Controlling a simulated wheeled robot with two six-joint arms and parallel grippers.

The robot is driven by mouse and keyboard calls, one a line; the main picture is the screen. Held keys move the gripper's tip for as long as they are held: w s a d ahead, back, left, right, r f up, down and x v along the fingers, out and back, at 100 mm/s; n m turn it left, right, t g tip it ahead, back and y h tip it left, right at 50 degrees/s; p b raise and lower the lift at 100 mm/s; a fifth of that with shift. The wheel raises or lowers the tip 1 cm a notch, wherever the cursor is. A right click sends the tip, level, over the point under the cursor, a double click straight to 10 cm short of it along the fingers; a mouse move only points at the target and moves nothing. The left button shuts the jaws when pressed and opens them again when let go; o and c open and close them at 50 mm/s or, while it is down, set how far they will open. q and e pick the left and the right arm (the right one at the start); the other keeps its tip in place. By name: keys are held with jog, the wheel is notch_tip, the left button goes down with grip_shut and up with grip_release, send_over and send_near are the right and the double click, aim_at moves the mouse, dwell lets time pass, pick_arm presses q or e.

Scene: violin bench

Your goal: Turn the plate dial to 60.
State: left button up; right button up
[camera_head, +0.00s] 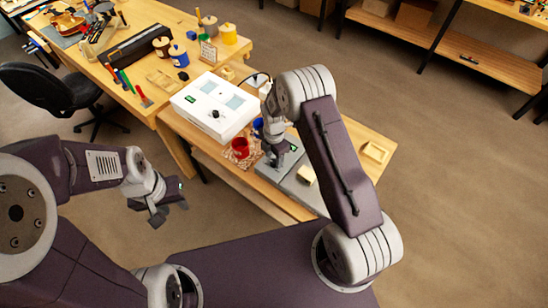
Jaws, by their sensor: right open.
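A flat grey plate unit (309,191) lies on the near bench, with a small green display (293,148) at its far end. My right gripper (276,163) points down over the far left part of this unit, with its jaws open. I cannot make out a dial there; the gripper and wrist cover that area, and contact cannot be told. A white box (185,103) to the left has a black knob (215,114), a green display and two pale blue panels. My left gripper (171,212) hangs open and empty over the floor, left of the bench.
A red mug (240,147) stands on a patterned mat just left of my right gripper. A blue item (258,124) is close behind the gripper. A pale block (306,175) sits on the grey unit, and a small wooden tray (375,151) lies at the bench's right end.

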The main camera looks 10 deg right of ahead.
jog(key=shift+f, duration=0.75)
grip_shut()
